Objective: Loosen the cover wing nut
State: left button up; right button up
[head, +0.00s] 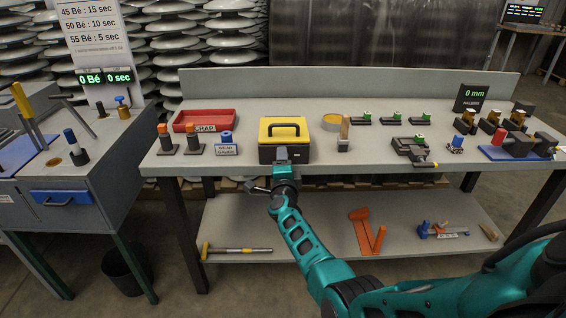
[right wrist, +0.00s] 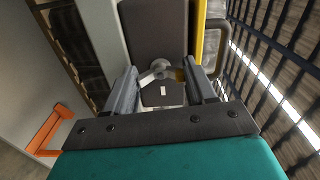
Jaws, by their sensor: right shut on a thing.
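A black box with a yellow top (head: 265,131) and a black handle stands on the bench. My right gripper (head: 282,157) is at the front face of this box. In the right wrist view the gripper (right wrist: 162,80) has its two fingers either side of a small wing nut (right wrist: 160,68) with a round grey hub, on a dark cover plate (right wrist: 153,28). One wing looks pale, the other brownish. The gripper is shut on the wing nut. In the head view the gripper hides the nut. My left gripper is not in view.
A red scrap tray (head: 204,120), a wear gauge block (head: 227,150) and a round yellow-rimmed dish (head: 332,122) stand near the box. Small clamps and tools stand to the right. A lower shelf (head: 320,238) holds a hammer (head: 238,250) and orange parts (head: 368,229).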

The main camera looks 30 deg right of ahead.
jog(key=o, duration=1)
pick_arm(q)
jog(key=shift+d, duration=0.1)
pick_arm(e)
jog(key=shift+o, duration=0.2)
jog(key=shift+s, duration=0.1)
